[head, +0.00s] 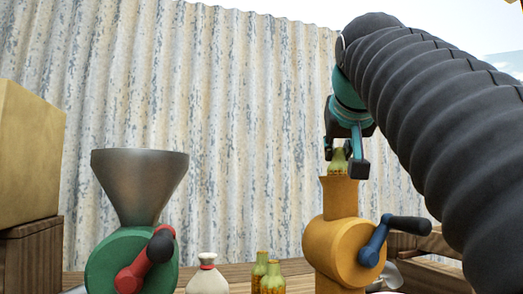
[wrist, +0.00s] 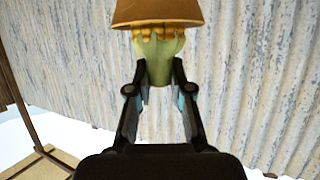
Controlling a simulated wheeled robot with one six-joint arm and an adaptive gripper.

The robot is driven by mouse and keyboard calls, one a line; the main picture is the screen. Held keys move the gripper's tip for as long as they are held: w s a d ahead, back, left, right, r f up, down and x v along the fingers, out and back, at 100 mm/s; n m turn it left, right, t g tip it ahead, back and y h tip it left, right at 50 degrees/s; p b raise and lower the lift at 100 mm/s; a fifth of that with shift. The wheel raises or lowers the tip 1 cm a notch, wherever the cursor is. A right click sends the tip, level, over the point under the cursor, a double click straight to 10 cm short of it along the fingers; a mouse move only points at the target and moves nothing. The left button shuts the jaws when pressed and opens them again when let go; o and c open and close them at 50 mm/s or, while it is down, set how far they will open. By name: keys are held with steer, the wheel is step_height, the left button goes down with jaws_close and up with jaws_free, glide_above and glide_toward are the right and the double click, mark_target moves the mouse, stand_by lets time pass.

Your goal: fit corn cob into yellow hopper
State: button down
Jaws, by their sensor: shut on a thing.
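The yellow hopper (head: 338,190) is the flared top of a yellow-orange mill with a blue crank, right of centre in the head view. My gripper (head: 347,160) is right above it, pointing down. It is shut on the corn cob (head: 338,162), whose green husk end shows between the fingers. In the wrist view my gripper (wrist: 160,75) holds the green end of the cob (wrist: 158,60). The cob's yellow kernels meet the hopper's rim (wrist: 160,12), and its far part is hidden by the hopper. How deep it sits I cannot tell.
A green mill (head: 135,260) with a grey metal funnel (head: 140,185) and red crank stands at left. A small white sack (head: 207,275) and two more corn cobs (head: 268,275) are on the table between the mills. The blue crank (head: 395,235) sticks out right.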

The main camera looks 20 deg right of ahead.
steer(key=c, duration=0.5)
jaws_free()
steer(key=shift+r, duration=0.1)
steer(key=shift+r+p, duration=3.45)
steer(key=shift+p, duration=0.15)
